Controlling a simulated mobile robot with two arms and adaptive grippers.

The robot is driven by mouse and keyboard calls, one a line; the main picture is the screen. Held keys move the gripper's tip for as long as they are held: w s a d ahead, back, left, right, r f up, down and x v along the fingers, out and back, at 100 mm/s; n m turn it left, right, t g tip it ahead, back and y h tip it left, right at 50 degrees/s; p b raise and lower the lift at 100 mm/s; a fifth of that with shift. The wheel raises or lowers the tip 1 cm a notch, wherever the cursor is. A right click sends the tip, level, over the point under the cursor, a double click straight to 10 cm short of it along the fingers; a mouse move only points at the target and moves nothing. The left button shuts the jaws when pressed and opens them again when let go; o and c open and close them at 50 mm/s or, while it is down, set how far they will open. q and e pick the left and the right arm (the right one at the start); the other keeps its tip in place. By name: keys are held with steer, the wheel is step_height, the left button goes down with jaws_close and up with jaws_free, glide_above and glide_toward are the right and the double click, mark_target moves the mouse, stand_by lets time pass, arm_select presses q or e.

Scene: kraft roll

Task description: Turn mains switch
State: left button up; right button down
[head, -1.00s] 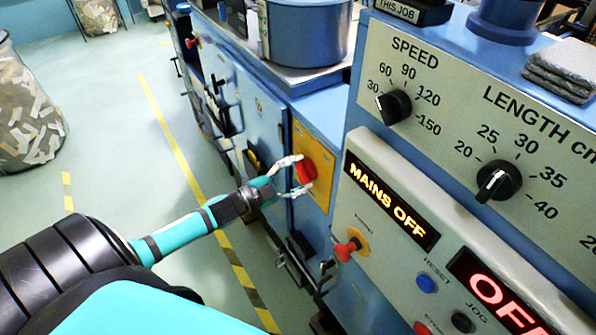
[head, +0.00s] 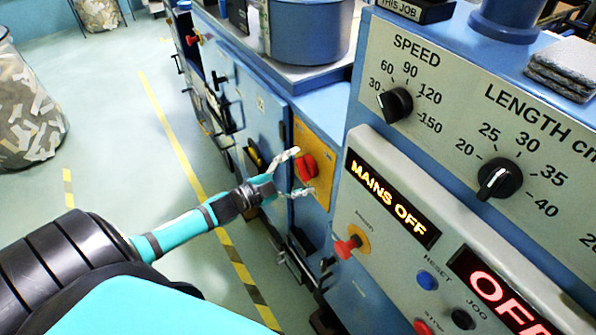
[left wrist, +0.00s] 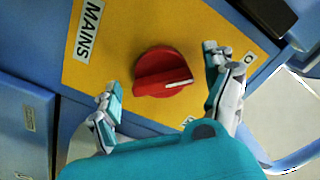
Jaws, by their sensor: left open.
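The red mains switch (head: 306,167) is a round knob with a raised grip on a yellow plate (head: 316,143) on the blue machine side. In the left wrist view the red knob (left wrist: 163,72) has a white line on its grip pointing right, and the plate reads MAINS. My left gripper (head: 292,172) is open just in front of the knob. Its fingers (left wrist: 162,88) stand on either side of the knob, apart from it. A lit display (head: 391,201) reads MAINS OFF. My right gripper is not in view.
The control panel at right carries a speed dial (head: 395,105), a length dial (head: 498,179), a red emergency knob (head: 347,247) and a red OFF display (head: 500,295). A bin of scraps (head: 28,110) stands at far left. The floor between is clear.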

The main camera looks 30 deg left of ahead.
arm_select(q)
steer(key=v, duration=1.2)
stand_by(0.3)
steer(key=s+a+f+n+g+y+b, duration=0.1)
steer(key=s+f+n+g+y, duration=0.2)
steer(key=f, duration=0.9)
steer(key=s+a+f+n+g+y+b, duration=0.1)
steer(key=s+f+n+y+b, duration=0.2)
steer(key=f, duration=0.8)
steer(key=s+a+f+n+g+y, duration=0.1)
steer(key=s+f+n+g, duration=0.3)
steer(key=f, duration=0.8)
steer(key=s+d+f+g+b, duration=0.1)
steer(key=s+d+f+g, duration=0.2)
steer(key=s+d+f, duration=0.5)
steer(key=s+d+f+n+g+b, duration=0.1)
steer(key=s+d+f+g, duration=0.3)
steer(key=s+d+f, duration=0.4)
steer(key=s+f+b, duration=0.1)
steer(key=s+f, duration=0.3)
steer(key=s, duration=0.2)
steer(key=shift+s+d+g, duration=0.3)
steer(key=shift+s+d, duration=0.05)
steer(key=shift+s, duration=0.05)
